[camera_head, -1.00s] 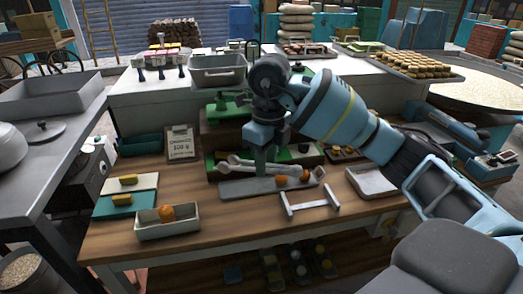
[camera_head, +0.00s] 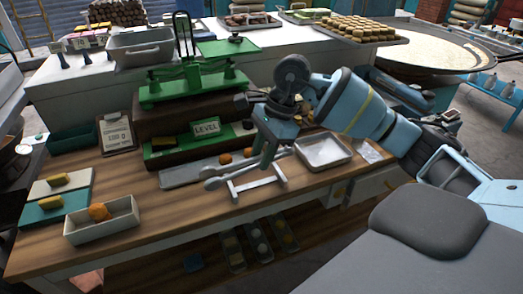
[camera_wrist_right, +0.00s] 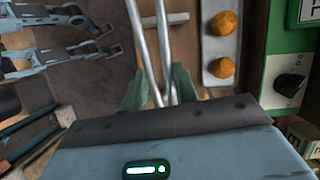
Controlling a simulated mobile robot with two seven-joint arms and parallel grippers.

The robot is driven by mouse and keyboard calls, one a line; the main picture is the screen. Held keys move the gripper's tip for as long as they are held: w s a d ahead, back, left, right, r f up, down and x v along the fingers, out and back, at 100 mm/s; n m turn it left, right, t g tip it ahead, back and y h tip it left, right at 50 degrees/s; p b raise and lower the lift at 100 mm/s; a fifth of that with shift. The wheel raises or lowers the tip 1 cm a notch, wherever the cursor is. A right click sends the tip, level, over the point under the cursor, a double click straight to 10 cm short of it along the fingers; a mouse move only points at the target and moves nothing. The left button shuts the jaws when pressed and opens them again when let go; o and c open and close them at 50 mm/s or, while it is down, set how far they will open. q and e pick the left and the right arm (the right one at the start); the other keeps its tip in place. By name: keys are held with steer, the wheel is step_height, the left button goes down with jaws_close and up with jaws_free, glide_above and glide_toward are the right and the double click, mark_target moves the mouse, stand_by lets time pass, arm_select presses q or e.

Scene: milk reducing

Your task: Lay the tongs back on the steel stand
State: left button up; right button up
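The silver tongs (camera_head: 222,171) are held low over the front of the wooden table, their rounded ends pointing left. My right gripper (camera_head: 265,158) is around the tongs. In the right wrist view, the two tong arms (camera_wrist_right: 144,45) run between the fingers (camera_wrist_right: 160,92), which appear closed on them. The steel stand (camera_head: 257,186) stands near the front edge, just below the tongs; I cannot tell whether they touch it. Part of a pale crossbar (camera_wrist_right: 178,18) shows behind the tongs in the wrist view. My left gripper is out of view.
A grey tray (camera_head: 178,177) with two orange lumps (camera_head: 225,158) lies behind the tongs. An empty metal tray (camera_head: 325,152) is right of the stand. A green balance (camera_head: 195,88) stands behind. A white tray (camera_head: 88,229) with an orange piece is front left.

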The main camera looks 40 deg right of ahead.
arm_select(q)
steer(key=shift+a, duration=0.1)
